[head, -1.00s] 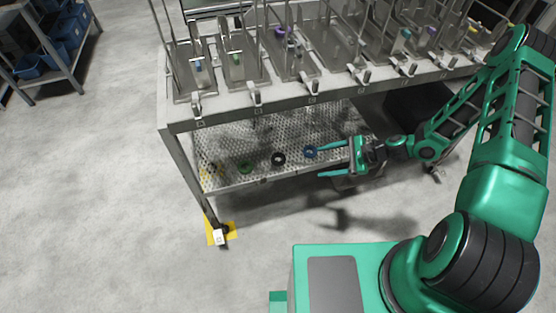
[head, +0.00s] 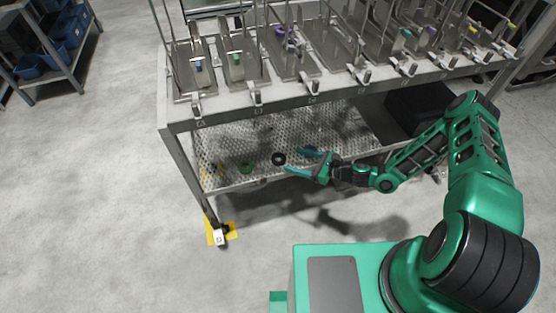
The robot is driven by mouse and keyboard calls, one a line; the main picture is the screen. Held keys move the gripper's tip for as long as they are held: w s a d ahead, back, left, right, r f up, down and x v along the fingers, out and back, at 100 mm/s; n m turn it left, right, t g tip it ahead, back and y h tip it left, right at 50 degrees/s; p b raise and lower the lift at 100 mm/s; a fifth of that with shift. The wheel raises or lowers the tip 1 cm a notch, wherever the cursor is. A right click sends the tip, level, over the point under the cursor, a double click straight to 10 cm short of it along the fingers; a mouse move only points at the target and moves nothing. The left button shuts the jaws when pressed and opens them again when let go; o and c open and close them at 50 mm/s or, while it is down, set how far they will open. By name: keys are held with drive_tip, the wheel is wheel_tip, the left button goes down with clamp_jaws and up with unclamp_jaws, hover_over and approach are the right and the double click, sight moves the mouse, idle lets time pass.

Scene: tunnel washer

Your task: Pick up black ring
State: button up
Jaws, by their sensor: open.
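The black ring (head: 279,159) lies on the perforated lower shelf (head: 228,149) of the metal table, near its front edge. My gripper (head: 291,160) is open, with its two green fingers pointing left toward the ring. The fingertips are just to the right of the ring, one slightly farther back and one nearer the front edge.
The table's upper top (head: 290,101) with trays and clamps overhangs the shelf. A table leg (head: 187,175) stands at the left.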

sight(275, 157)
drive_tip(key=shift+s+x, duration=0.2)
drive_tip(key=shift+x, duration=1.3)
drive_tip(key=shift+s+x, duration=0.15)
drive_tip(key=shift+x, duration=1.3)
drive_tip(key=shift+a+f, duration=0.1)
drive_tip(key=shift+a, duration=0.05)
drive_tip(key=c, duration=1.1)
